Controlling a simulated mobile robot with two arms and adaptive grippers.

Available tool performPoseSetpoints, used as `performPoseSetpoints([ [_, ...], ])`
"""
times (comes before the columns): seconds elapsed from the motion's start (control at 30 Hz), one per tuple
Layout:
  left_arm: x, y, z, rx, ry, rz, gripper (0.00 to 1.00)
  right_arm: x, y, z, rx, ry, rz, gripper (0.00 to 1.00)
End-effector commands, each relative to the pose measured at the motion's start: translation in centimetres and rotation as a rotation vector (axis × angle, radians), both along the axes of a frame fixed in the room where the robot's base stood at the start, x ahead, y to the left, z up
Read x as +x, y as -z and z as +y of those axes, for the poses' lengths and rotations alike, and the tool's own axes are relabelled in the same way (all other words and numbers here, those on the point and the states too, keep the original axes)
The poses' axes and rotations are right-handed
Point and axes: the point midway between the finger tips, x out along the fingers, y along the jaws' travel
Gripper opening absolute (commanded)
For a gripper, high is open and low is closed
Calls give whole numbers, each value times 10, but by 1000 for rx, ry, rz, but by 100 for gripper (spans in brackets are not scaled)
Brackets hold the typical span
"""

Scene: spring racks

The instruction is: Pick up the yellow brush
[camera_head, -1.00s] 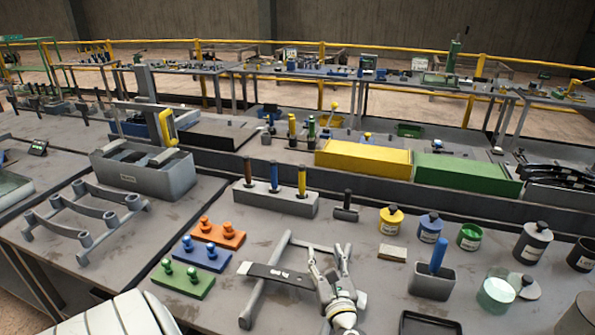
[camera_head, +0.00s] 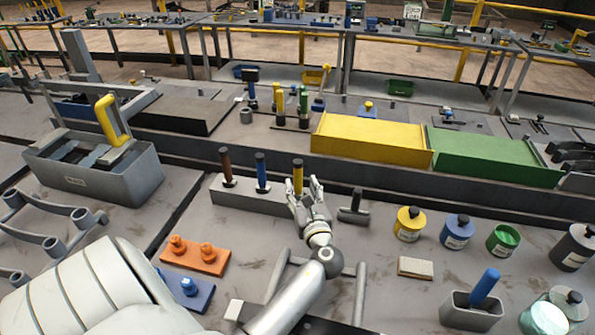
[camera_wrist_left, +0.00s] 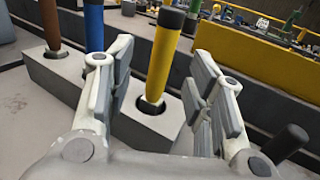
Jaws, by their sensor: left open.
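The yellow brush (camera_head: 298,176) stands upright in the right-hand hole of a grey holder block (camera_head: 238,198). It has a yellow handle with a dark top. My left gripper (camera_head: 304,188) is open just in front of it. In the left wrist view the yellow brush (camera_wrist_left: 163,58) shows between the two open fingers (camera_wrist_left: 160,90), with a gap on both sides, and its lower end sits in the hole. The blue brush (camera_head: 262,173) and brown brush (camera_head: 227,165) stand in the same block to the left. My right gripper does not show.
A dark hammer-like tool (camera_head: 354,207) stands close to the right of my gripper. Yellow (camera_head: 408,218), blue (camera_head: 456,231) and green (camera_head: 503,240) jars stand farther right. A yellow box (camera_head: 372,138) and green box (camera_head: 495,156) lie behind.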

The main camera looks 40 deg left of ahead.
Motion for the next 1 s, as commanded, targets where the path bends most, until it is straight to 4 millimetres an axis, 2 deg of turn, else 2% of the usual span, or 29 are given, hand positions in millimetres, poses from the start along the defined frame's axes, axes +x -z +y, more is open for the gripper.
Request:
performPoseSetpoints([
  [0.23,14,0,18,0,-1,-2,48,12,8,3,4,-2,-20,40],
  [0.5,36,-2,46,0,-1,-2,48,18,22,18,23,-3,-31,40],
  [0.77,38,-3,49,0,0,0,48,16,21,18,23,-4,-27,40],
  [0.87,38,-3,49,0,0,0,39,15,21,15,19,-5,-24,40],
  [1.0,38,-3,49,-1,0,-1,21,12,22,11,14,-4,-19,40],
])
